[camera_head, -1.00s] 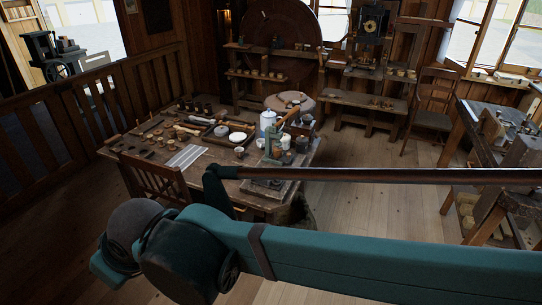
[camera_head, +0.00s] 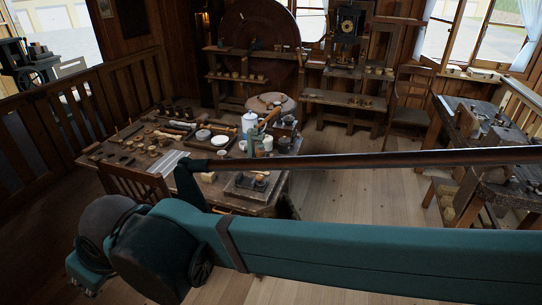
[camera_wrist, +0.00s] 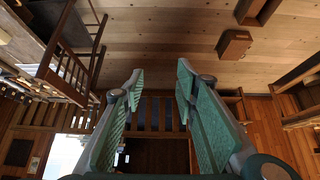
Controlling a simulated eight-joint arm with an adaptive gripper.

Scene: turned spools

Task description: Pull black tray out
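In the head view, a dark flat tray-like piece (camera_head: 238,192) lies on the near right corner of the worktable (camera_head: 217,175), with small round items on it. I cannot tell if it is the black tray. A darker shallow tray (camera_head: 176,132) with small items lies farther back among tools. In the wrist view, my gripper (camera_wrist: 159,70) is open, with two green fingers apart and nothing between them. It points across the room, and no tray shows there. My gripper is not clearly visible in the head view.
My teal arm crosses the head view's foreground, hiding some of the table's near side. A chair (camera_head: 134,183) stands at the table's near left. A wooden railing (camera_head: 120,90) runs along the left. A side bench (camera_head: 485,150) stands right. Floor (camera_head: 365,195) between is clear.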

